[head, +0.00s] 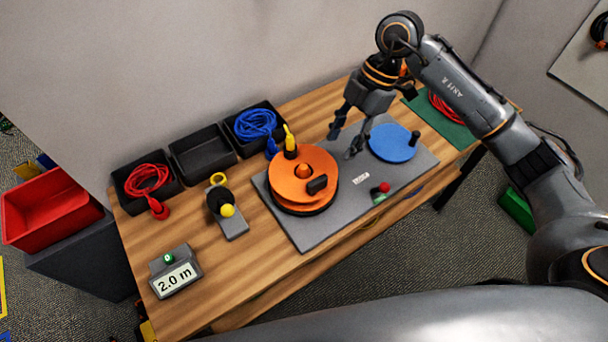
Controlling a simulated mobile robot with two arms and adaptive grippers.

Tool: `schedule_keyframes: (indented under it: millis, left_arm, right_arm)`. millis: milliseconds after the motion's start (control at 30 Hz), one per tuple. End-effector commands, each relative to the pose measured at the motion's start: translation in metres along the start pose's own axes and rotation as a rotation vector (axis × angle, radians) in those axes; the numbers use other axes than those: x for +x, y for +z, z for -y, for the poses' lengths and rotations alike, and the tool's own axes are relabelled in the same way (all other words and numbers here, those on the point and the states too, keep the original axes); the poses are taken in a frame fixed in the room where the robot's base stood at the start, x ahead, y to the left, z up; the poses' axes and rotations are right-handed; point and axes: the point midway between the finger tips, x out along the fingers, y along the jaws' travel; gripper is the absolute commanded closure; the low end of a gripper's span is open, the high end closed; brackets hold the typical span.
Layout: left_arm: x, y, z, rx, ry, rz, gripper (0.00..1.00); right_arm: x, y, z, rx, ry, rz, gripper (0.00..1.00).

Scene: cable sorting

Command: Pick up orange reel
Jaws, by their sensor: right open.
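The orange reel (303,179) sits on the left part of a grey plate on the wooden table. It has a black handle on its top face, an orange hub in the middle and a dark lower edge. A yellow and black piece stands at its back edge. My right gripper (345,147) is open and empty, pointing down above the plate. It is to the right of the orange reel, between it and the blue disc (393,142), apart from the reel. My left gripper is not in view.
Black bins (202,153) line the table's back left, with red and blue cables (255,124) in two. A black tool with a yellow knob (227,211) and a "2.0 m" display (176,280) stand at left. A red bin (48,208) is beyond the left edge. The front plate corner (310,240) is bare.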

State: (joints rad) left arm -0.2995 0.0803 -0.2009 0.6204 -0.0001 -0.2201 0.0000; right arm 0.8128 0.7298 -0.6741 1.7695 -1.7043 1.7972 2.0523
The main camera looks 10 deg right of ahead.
Motion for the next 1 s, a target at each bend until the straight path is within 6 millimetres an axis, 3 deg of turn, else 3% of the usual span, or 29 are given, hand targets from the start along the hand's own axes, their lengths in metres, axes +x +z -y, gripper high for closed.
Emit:
schedule_keyframes:
  millis: [300, 1000]
  left_arm:
    - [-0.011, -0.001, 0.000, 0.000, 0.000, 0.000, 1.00]
    - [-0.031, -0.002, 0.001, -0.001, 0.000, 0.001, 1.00]
  right_arm:
    - [0.061, -0.003, 0.001, -0.003, -0.005, -0.006, 0.57]
    - [0.131, -0.009, -0.004, -0.005, -0.001, -0.006, 0.57]
